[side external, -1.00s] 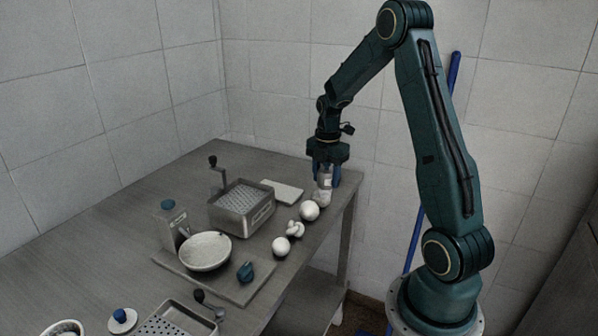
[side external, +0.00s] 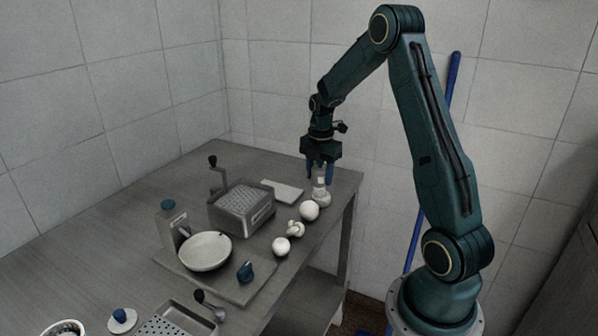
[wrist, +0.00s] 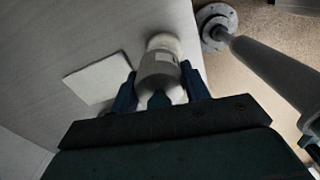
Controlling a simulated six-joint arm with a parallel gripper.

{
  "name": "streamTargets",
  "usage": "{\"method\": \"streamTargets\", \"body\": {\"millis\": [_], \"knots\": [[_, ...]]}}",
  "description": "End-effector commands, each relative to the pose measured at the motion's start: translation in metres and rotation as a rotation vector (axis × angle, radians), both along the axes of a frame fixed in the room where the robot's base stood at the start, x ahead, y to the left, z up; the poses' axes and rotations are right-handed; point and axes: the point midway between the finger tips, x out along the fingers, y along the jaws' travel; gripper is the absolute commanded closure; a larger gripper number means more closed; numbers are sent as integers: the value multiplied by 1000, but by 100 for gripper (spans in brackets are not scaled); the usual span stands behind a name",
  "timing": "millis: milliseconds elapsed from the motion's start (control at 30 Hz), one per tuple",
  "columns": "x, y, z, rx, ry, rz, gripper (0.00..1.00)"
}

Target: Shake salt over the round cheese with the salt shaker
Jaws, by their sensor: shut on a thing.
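My gripper (side external: 320,171) is near the far right corner of the steel table, fingers pointing down. It is shut on the salt shaker (side external: 320,184), a pale grey cylinder with a light label; the shaker also shows between the blue fingers in the wrist view (wrist: 160,66). A white rounded form (side external: 322,199) is directly below the shaker; I cannot tell whether they touch. It shows past the shaker's end in the wrist view (wrist: 164,41). Next to it are a round white cheese (side external: 309,211), a knotted white piece (side external: 296,229) and another white ball (side external: 281,246).
A perforated basket box (side external: 242,207) with a crank and a white slab (side external: 283,191) stand left of my gripper. The table's right edge is close.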

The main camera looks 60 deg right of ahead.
Motion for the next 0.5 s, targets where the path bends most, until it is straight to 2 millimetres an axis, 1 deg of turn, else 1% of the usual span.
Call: {"method": "streamTargets", "body": {"millis": [100, 233, 367, 500], "knots": [[-11, 2, 1, -1, -1, -1, 79], [-21, 3, 1, 0, -1, -1, 79], [-23, 4, 1, -1, -2, 0, 79], [-21, 3, 0, -1, -2, 0, 79]]}}
